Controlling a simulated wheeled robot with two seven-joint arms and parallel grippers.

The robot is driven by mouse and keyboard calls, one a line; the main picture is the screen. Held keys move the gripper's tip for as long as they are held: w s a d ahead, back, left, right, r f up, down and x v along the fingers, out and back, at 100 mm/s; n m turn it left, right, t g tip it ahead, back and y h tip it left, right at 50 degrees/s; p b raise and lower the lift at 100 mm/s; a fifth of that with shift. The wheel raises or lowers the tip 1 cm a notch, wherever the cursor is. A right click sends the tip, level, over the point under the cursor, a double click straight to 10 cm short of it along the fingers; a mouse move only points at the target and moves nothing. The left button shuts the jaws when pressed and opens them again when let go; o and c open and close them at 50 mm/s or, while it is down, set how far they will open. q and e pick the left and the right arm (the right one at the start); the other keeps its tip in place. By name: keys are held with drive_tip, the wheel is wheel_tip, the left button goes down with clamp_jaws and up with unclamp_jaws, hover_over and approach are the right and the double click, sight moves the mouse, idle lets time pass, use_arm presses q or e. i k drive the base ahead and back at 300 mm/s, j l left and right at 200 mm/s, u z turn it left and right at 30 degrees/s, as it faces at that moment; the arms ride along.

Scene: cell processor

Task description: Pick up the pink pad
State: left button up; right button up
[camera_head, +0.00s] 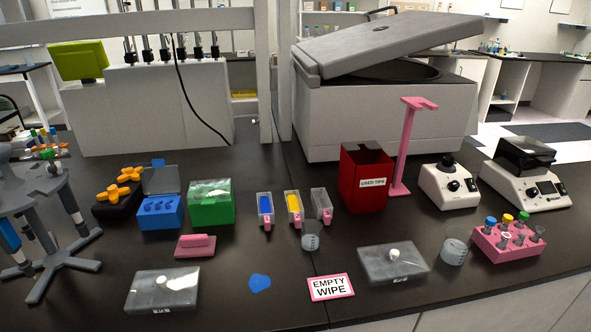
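The pink pad (195,246) lies flat on the dark bench at left of centre, with a raised pink bar along its top. It stands clear of its neighbours, in front of the green box and behind a grey lidded tray. Neither of my grippers shows in the head view.
A blue puddle (260,283) and a pink-edged EMPTY WIPE card (331,287) lie to the right of the pad. Behind it are a blue box (159,212) and a green box (211,203). A grey lidded tray (163,291) is in front. A pipette stand (40,207) stands left.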

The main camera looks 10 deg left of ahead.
sight(199, 245)
drive_tip(key=l+u, duration=0.2)
drive_tip(key=u, duration=0.95)
